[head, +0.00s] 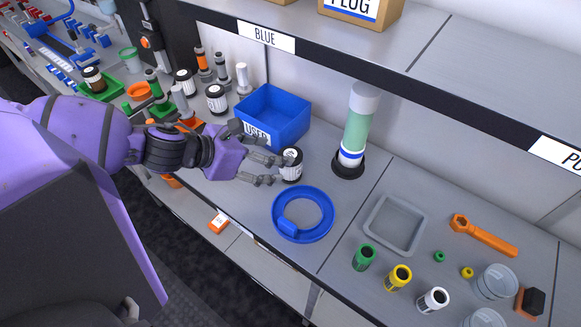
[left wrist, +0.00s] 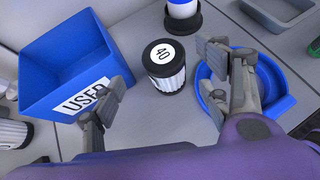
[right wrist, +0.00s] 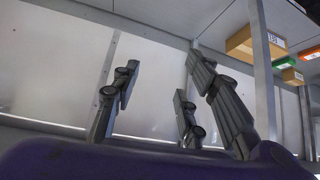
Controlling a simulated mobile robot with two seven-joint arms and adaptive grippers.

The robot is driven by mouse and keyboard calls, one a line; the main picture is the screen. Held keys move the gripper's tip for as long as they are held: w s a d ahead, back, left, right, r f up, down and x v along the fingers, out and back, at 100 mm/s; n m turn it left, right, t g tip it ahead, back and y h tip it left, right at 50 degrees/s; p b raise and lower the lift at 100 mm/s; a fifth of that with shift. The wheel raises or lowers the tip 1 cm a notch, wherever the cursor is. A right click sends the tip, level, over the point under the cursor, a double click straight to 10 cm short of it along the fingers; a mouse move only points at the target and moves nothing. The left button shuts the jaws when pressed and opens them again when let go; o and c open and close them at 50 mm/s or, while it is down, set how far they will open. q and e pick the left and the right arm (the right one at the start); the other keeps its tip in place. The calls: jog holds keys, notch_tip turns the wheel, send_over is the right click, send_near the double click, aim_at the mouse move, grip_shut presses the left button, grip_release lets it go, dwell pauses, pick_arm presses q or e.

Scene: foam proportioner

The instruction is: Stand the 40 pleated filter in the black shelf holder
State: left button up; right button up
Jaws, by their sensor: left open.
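The 40 pleated filter (head: 291,165) stands upright on the grey worktop, a white pleated body with black ends. Its top label "40" shows in the left wrist view (left wrist: 164,62). My left gripper (head: 270,169) is open, with its fingers around the filter's near side in the head view; in the left wrist view the filter stands beyond and between the spread fingertips, and I see no grip on it. A black round holder (head: 348,169) on the worktop has a green, white and blue cylinder (head: 358,122) standing in it. My right gripper (right wrist: 155,95) is open and empty, facing a pale wall.
A blue bin (head: 272,116) labelled "USED" stands behind and left of the filter. A grey tray (head: 395,222), small bottles and an orange wrench (head: 482,236) are at right. Other black-capped filters (head: 216,98) stand left. A shelf overhangs the back.

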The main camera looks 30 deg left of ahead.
aim_at(292, 174)
pick_arm(q)
jog(key=shift+b+x, duration=0.3)
jog(key=shift+x, duration=0.85)
jog(key=x, duration=0.4)
jog(key=shift+s+d+f, duration=0.15)
jog(key=shift+s+d, duration=0.05)
jog(key=shift+s, duration=0.15)
jog(key=shift+w+d+f+b, duration=0.25)
jog(key=shift+w+f+b, duration=0.05)
jog(key=shift+w, duration=0.15)
jog(key=shift+c, duration=0.5)
jog(key=c, duration=1.3)
jog(key=shift+r, duration=0.15)
